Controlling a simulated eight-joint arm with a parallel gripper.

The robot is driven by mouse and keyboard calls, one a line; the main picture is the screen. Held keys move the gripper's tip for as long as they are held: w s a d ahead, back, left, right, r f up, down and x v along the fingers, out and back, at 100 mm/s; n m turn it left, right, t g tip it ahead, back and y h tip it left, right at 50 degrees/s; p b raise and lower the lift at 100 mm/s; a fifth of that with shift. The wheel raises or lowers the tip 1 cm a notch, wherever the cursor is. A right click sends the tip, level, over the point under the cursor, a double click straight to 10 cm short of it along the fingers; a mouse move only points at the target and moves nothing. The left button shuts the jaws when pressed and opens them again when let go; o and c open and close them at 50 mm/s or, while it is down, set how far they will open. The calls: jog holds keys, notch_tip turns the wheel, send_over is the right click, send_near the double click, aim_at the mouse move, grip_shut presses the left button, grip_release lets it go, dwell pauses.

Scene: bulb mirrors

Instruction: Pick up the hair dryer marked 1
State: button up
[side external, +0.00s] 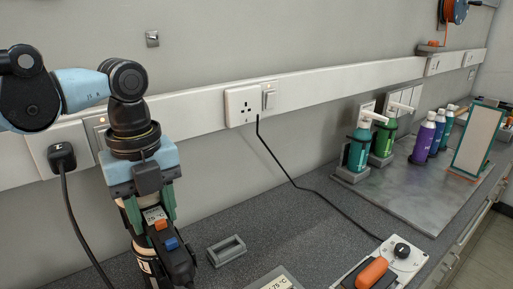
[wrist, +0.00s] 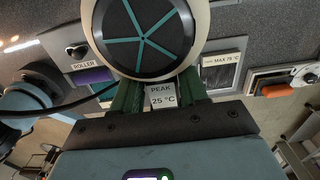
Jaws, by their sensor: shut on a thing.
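My gripper (side external: 151,207) is at the lower left in the side view, pointing down, with green fingers. It is shut on a hair dryer (side external: 181,262), a black and cream body with an orange and a blue switch. In the wrist view, the dryer's round black face (wrist: 148,30) with teal spokes and a cream rim is just beyond my gripper (wrist: 160,92). A label reading "PEAK 25 °C" shows between the fingers. I cannot see a number 1 on the dryer. Its lower end is cut off in the side view, so I cannot tell whether it touches the counter.
A small grey open frame (side external: 227,250) stands right of the dryer. A "75 °C" panel (side external: 272,282) and an orange handle (side external: 372,273) lie further right. A black cord crosses the counter from a wall socket (side external: 245,104). Bottles stand on a grey tray (side external: 408,205) at right.

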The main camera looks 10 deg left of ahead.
grip_shut()
jog(key=shift+r, duration=1.15)
jog(key=shift+r, duration=3.25)
